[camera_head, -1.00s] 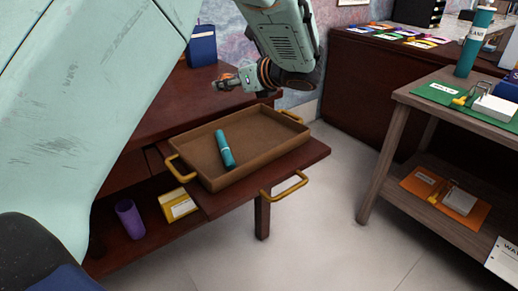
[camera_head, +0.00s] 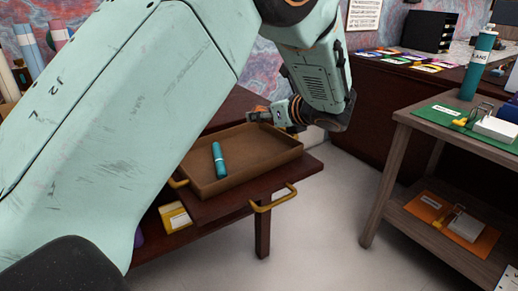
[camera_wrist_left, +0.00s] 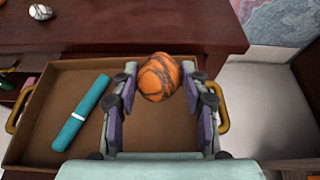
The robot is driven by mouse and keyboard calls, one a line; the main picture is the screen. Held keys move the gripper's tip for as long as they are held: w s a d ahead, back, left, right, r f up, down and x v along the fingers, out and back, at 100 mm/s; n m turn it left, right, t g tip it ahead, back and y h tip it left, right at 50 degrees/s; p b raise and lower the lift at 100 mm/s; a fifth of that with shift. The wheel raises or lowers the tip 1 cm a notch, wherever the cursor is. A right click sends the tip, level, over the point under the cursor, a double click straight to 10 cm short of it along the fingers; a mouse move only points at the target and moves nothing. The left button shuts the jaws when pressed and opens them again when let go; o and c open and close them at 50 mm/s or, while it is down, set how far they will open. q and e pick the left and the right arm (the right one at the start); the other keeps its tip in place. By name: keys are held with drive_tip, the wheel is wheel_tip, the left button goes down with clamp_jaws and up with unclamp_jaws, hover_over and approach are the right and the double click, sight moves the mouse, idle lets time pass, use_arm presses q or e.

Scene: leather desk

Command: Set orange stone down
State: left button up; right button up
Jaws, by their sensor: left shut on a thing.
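The orange stone (camera_wrist_left: 159,77), with dark veins, is between the fingertips of my left gripper (camera_wrist_left: 160,88) in the left wrist view. The gripper is shut on it, above the right part of the brown tray (camera_wrist_left: 75,75). My right gripper is not in view.
The tray (camera_head: 285,153) has gold handles and rests on a dark wood pull-out. A white veined stone (camera_wrist_left: 40,12) lies on the desk beyond it. A wooden shelf unit (camera_head: 420,118) stands at the right, with floor between.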

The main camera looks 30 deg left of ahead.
sight(263, 148)
use_arm(q)
wheel_tip(263, 148, down, 3)
drive_tip(key=shift+r+b, duration=0.15)
drive_tip(key=shift+b, duration=0.25)
wheel_tip(263, 148, down, 4)
drive_tip(key=shift+f+b, duration=0.2)
drive_tip(key=shift+b, duration=0.9)
drive_tip(key=shift+w+f, duration=0.1)
drive_tip(key=shift+f, duration=0.1)
drive_tip(key=shift+r, duration=0.1)
drive_tip(key=o, duration=1)
drive_tip(key=shift+f, duration=0.2)
drive_tip(key=shift+c, duration=0.2)
drive_tip(key=shift+o, duration=1.3)
